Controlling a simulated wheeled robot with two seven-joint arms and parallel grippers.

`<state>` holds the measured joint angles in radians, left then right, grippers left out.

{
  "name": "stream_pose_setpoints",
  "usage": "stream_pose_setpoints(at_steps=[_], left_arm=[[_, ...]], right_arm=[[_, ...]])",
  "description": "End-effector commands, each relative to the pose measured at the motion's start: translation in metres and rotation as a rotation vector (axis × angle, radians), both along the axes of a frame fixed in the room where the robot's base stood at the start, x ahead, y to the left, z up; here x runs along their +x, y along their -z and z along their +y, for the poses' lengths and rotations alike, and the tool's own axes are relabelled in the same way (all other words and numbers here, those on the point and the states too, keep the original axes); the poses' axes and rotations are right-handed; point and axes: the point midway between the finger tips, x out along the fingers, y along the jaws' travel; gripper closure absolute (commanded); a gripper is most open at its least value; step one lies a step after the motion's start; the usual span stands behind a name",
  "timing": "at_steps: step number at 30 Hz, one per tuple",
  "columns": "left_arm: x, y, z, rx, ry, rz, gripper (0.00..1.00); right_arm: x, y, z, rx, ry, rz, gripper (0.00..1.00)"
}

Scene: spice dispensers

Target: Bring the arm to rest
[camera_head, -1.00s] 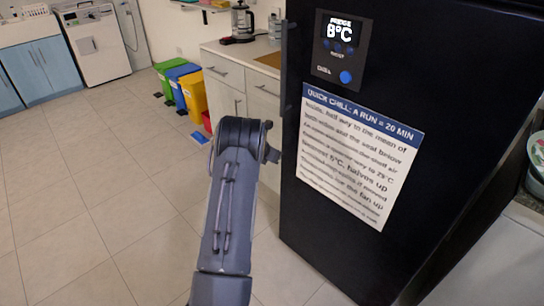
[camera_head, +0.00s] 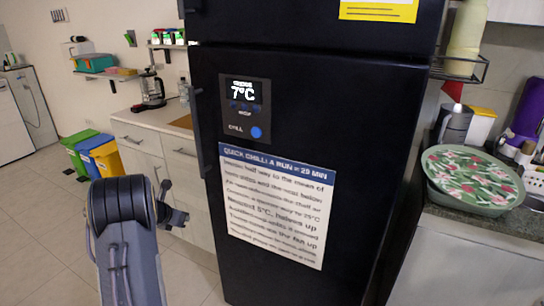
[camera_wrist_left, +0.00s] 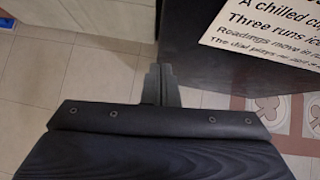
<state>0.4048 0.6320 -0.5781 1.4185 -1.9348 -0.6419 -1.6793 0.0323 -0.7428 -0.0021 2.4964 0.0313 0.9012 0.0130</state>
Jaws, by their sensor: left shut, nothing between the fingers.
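My left arm (camera_head: 125,235) comes up from the bottom left of the head view, in front of the black fridge's left side. My left gripper (camera_head: 180,217) is small and partly hidden behind its wrist, apart from the fridge. In the left wrist view its fingers (camera_wrist_left: 160,76) are together and empty, with floor behind them and the fridge's dark lower front (camera_wrist_left: 210,70) to their right. My right gripper is not in view.
The black fridge (camera_head: 300,120) shows 7°C on its display (camera_head: 242,90), above a blue button (camera_head: 256,132) and a printed notice (camera_head: 275,205). A floral tray (camera_head: 472,180) lies on the right counter. Colored bins (camera_head: 105,160) stand at left. Tiled floor (camera_head: 40,220) is clear.

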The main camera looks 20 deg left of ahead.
Motion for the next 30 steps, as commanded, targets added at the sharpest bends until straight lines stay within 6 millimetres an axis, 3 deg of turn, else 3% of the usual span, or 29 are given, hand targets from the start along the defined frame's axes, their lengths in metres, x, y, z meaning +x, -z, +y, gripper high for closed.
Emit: stream_pose_setpoints(at_steps=[4,7,11,12,14,16,19,24,29,30], left_arm=[[0.001,-0.006,0.000,-0.010,-0.019,-0.014,1.00],[0.005,-0.037,-0.001,-0.071,-0.133,-0.086,1.00],[0.003,-0.119,-0.008,-0.317,-0.484,-0.285,1.00],[-0.005,-0.149,-0.014,-0.447,-0.632,-0.358,1.00],[-0.022,-0.186,-0.027,-0.668,-0.857,-0.445,1.00],[-0.048,-0.215,-0.050,-0.941,-1.105,-0.502,1.00],[-0.093,-0.238,-0.097,-1.333,-1.442,-0.489,1.00],[-0.172,-0.242,-0.201,-1.817,-1.952,-0.239,1.00],[-0.239,-0.234,-0.289,-1.990,-2.341,0.086,1.00],[-0.253,-0.232,-0.306,1.997,2.417,-0.158,1.00]], right_arm=[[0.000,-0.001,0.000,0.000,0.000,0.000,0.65],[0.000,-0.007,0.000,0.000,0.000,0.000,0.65],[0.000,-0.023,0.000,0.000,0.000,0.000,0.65],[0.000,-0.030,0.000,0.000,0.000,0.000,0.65],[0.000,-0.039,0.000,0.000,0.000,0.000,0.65],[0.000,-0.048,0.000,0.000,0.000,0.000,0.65],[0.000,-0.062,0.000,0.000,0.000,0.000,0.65],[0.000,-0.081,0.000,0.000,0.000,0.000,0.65],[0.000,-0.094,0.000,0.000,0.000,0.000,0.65],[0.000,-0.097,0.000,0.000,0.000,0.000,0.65]])
